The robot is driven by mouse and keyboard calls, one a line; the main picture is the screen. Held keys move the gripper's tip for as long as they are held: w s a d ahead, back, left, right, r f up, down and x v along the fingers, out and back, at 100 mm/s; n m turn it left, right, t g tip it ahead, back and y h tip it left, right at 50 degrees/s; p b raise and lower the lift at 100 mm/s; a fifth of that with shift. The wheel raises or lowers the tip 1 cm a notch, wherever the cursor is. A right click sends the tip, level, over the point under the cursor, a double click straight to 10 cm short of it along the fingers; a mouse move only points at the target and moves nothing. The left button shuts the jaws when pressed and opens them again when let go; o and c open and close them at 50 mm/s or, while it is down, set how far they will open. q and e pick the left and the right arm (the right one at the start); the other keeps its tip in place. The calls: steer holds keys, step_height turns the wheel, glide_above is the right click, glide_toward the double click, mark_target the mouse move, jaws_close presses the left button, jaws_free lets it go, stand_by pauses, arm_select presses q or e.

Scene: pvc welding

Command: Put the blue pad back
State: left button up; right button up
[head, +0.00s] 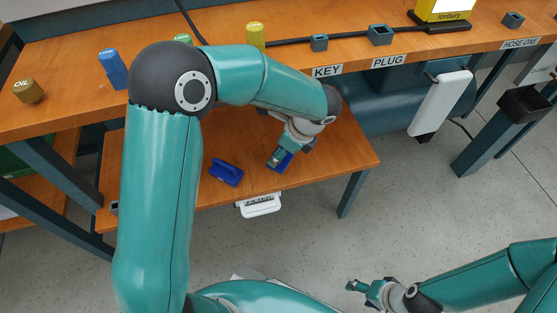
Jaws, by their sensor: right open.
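Two blue pieces are on the lower wooden shelf. One is a dark blue block (226,173) with a raised part, lying alone near the shelf's front edge. The other is a flat blue piece (286,163), partly covered by my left gripper (277,157). I cannot tell which of them is the blue pad. My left gripper points down at the flat piece, and whether its fingers are closed on it is unclear. My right gripper (354,288) is open and empty over the floor at the lower right, away from the shelf.
A white handle (259,205) hangs at the shelf's front. The shelf's right end is clear.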

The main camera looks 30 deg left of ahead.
arm_select(q)
steer(key=shift+a, duration=0.35)
steer(key=shift+a+f, duration=0.1)
steer(key=shift+f, duration=0.05)
step_height(320, 180, down, 3)
steer(key=shift+f+b, duration=0.15)
steer(key=shift+b, duration=0.85)
steer(key=o, duration=1.6)
steer(key=shift+c, duration=0.2)
